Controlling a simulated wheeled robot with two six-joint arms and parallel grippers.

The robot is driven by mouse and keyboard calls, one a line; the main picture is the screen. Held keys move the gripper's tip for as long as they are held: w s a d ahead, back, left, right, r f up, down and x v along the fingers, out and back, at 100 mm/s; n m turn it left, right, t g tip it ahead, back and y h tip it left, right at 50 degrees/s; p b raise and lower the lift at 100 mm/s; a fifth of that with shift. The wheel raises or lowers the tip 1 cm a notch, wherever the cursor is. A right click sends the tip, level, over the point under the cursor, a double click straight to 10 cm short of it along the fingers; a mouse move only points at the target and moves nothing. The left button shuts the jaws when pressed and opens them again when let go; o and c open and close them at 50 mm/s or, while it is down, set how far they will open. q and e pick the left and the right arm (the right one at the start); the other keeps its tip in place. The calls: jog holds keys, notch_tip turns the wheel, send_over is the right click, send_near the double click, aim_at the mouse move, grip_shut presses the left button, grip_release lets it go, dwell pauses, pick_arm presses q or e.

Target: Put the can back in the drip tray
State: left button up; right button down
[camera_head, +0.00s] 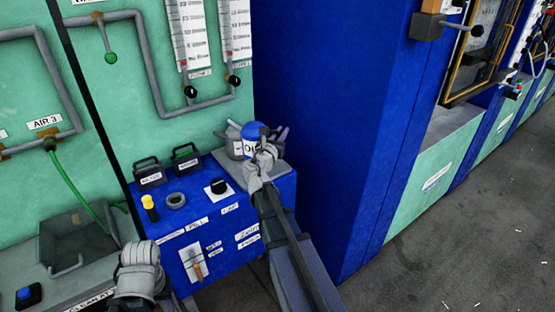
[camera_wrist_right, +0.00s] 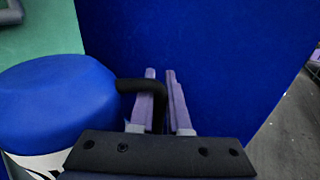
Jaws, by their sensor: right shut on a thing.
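The can (camera_head: 254,131) has a blue top and a white label with black letters. It stands roughly upright at the back right of the blue bench, over the grey drip tray (camera_head: 285,175). I cannot tell whether its base touches the tray. In the right wrist view the can's blue top (camera_wrist_right: 60,95) fills the left side, and its black handle (camera_wrist_right: 130,86) runs between the fingers. My right gripper (camera_head: 262,160), also in the right wrist view (camera_wrist_right: 160,100), is shut on that handle and hides the can's lower part. My left gripper (camera_head: 140,262) is at lower left, away from the can; its jaws are unclear.
A grey vessel (camera_head: 230,142) stands close left of the can. Two black-handled boxes (camera_head: 150,172) (camera_head: 186,157), a grey ring (camera_head: 175,200) and a yellow-topped item (camera_head: 150,207) are on the bench. A blue cabinet wall (camera_head: 325,120) rises to the right. Open floor (camera_head: 470,230) lies farther right.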

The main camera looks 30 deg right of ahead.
jog(key=shift+f+b, duration=1.35)
jog(key=shift+f, duration=0.6)
notch_tip(320, 180, down, 4)
jog(key=b, duration=0.4)
jog(key=shift+r, duration=0.25)
jog(key=shift+f, duration=0.1)
jog(key=c, duration=0.9)
grip_release()
